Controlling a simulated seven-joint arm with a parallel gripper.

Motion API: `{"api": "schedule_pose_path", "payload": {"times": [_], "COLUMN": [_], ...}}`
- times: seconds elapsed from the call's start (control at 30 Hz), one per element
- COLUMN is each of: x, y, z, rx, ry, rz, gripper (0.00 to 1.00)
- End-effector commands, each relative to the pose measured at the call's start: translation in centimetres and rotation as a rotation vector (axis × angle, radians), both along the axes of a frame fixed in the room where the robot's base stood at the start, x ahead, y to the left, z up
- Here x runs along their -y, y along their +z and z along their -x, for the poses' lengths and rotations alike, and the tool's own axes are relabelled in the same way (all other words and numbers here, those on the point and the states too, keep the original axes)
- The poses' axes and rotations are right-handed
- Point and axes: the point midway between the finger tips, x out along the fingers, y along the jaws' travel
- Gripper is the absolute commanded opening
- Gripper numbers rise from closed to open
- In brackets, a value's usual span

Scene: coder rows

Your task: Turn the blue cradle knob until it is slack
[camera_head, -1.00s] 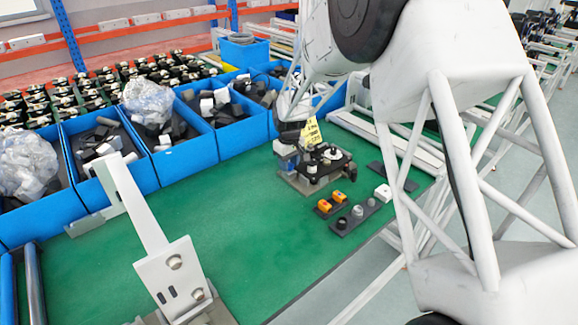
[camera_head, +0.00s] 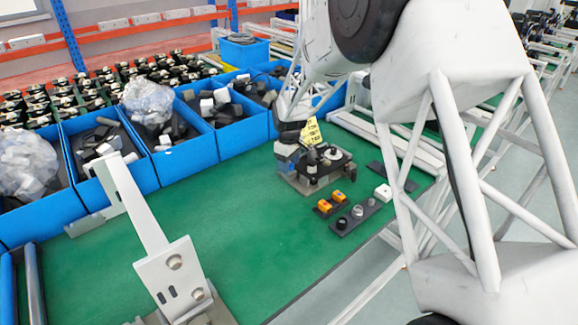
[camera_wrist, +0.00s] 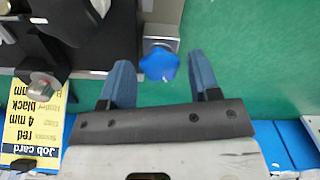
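The blue cradle knob (camera_wrist: 159,64) shows in the wrist view as a lobed knob on a grey block beside the dark fixture plate (camera_wrist: 100,45). My gripper (camera_wrist: 159,68) is open, with one blue finger on each side of the knob and a visible gap on both sides. In the head view my gripper (camera_head: 287,152) is low at the left side of the fixture (camera_head: 318,178) on the green bench. The knob cannot be made out there.
A yellow job card (camera_head: 311,131) stands by the fixture; it also shows in the wrist view (camera_wrist: 32,120). Orange parts (camera_head: 325,206) and a strip of knobs (camera_head: 357,212) lie right of the fixture. Blue bins (camera_head: 190,155) line the back. A white bracket (camera_head: 172,262) stands front left.

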Motion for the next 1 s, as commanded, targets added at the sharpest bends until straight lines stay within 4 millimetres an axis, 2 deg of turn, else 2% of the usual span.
{"api": "schedule_pose_path", "payload": {"times": [0.33, 1.0], "x": [0.0, 0.0], "y": [0.5, 4.2], "z": [0.0, 0.0], "rx": [0.001, 0.001], "ry": [-0.001, -0.002], "rz": [0.000, 0.000], "gripper": [0.57, 0.57]}}
